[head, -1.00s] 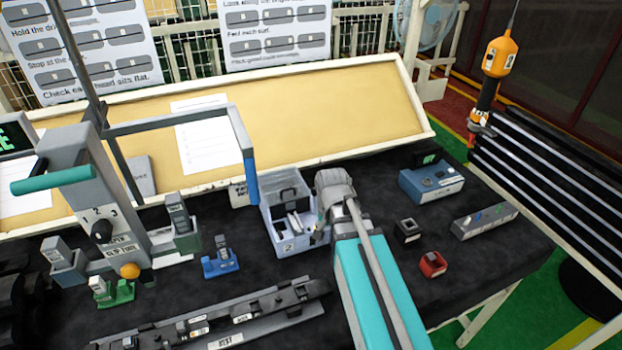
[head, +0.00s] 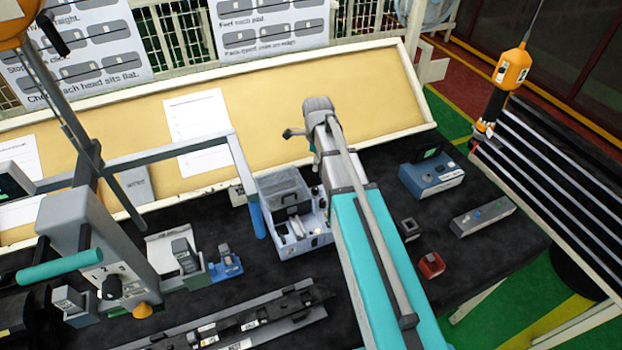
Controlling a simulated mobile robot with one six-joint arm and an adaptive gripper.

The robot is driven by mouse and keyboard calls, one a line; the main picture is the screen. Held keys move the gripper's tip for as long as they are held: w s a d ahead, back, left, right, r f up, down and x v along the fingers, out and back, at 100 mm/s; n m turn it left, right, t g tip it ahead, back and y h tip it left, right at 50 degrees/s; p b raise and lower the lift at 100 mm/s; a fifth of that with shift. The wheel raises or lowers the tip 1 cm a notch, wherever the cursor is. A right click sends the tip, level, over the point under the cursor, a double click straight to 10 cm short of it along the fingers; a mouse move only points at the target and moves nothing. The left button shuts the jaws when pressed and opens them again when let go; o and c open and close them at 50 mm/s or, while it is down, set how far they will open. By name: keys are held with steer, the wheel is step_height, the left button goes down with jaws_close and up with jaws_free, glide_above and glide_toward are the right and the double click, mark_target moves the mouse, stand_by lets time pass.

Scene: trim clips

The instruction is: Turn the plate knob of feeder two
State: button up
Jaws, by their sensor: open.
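Feeder two appears to be the grey-blue open bin (head: 268,236) in the middle of the table, with a small label on its front. A small dark part (head: 321,203) shows at its right side, beside my arm; I cannot tell whether it is the plate knob. My gripper (head: 291,133) shows small and dark at the far end of my arm, above and behind the bin, over the tan board. It is apart from the bin and holds nothing I can see. Its fingers are hard to make out. My arm covers the area just right of the bin.
A press with a teal handle (head: 72,258) and a selector knob (head: 112,288) stands at left. A grey frame with a blue post (head: 255,212) stands close left of the bin. A blue box (head: 431,175), a red block (head: 431,264) and a grey button box (head: 483,216) lie right.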

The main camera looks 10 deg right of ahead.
mark_target(316, 188)
steer(key=shift+w+d+r+m, duration=0.1)
steer(key=shift+w+r+m, duration=0.05)
steer(key=shift+w+m, duration=0.2)
stand_by(0.3)
step_height(316, 188, down, 14)
steer(key=b, duration=1.3)
steer(key=shift+r+b, duration=0.1)
steer(key=shift+b, duration=0.25)
steer(key=shift+s, duration=0.1)
jaws_close()
